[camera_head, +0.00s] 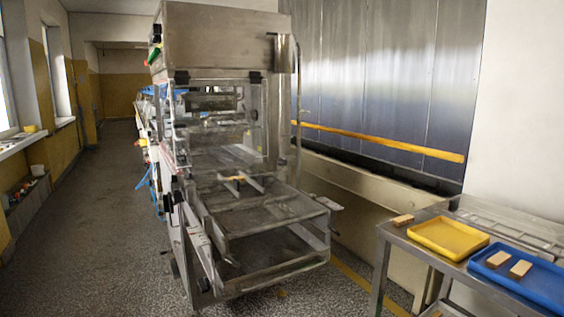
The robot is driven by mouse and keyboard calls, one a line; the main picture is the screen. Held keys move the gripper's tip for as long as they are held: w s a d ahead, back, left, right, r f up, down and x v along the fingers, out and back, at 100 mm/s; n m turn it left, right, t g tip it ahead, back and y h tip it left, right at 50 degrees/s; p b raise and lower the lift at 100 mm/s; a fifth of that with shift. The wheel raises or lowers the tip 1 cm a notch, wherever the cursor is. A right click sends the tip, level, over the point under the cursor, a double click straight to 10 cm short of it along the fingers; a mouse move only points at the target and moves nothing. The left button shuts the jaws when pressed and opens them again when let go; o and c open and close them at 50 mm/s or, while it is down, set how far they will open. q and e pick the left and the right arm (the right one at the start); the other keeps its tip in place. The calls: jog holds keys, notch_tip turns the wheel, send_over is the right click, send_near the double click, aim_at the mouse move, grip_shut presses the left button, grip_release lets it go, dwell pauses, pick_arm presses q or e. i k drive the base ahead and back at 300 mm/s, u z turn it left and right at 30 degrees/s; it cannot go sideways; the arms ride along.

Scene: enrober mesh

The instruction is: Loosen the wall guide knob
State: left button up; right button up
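The steel enrober machine (222,45) stands in the middle of the view, with its open mesh conveyor (262,212) toward me. A small light-brown piece (235,178) lies on or over the conveyor, further in. A small metal fitting (328,203) sticks out from the right side of the conveyor frame. Small dark parts show on the left side of the frame. They are too small to tell whether any of them is the wall guide knob. Neither of my grippers is in view.
A steel table (398,237) at the lower right bears a yellow tray (468,252), a blue tray (540,302) with two brown bars (497,259), and one loose bar (403,220). A yellow rail (385,141) runs along the right wall. The left aisle floor (95,230) is clear.

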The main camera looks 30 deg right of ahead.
aim_at(283, 162)
jog(key=k, duration=0.65)
jog(key=u, duration=0.65)
jog(key=i, duration=3.6)
jog(key=z, duration=1.25)
